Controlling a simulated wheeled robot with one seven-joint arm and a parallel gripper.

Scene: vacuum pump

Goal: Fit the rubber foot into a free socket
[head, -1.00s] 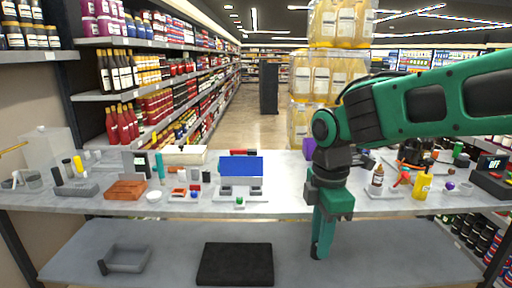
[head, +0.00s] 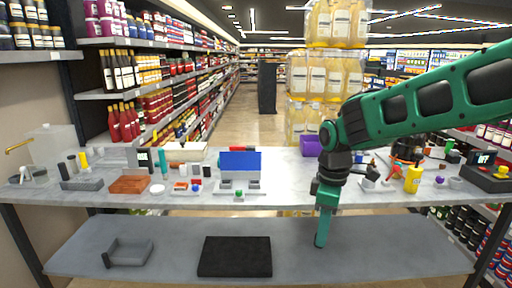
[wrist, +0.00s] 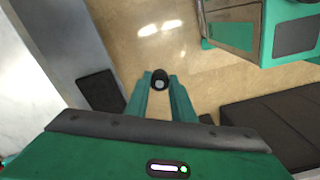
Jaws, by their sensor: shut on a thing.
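My gripper (head: 321,240) points down in front of the lower shelf in the head view, right of the black mat. In the wrist view its two green fingers (wrist: 160,90) are shut on a small dark round piece with a pale grey end, which looks like the rubber foot (wrist: 160,79). The foot sits between the fingertips, with floor behind it. In the head view the foot is too small or hidden to make out. I cannot pick out a socket for it in either view.
The lower shelf holds a black mat (head: 235,257) and a grey open-sided tray (head: 128,253); its right part is bare.

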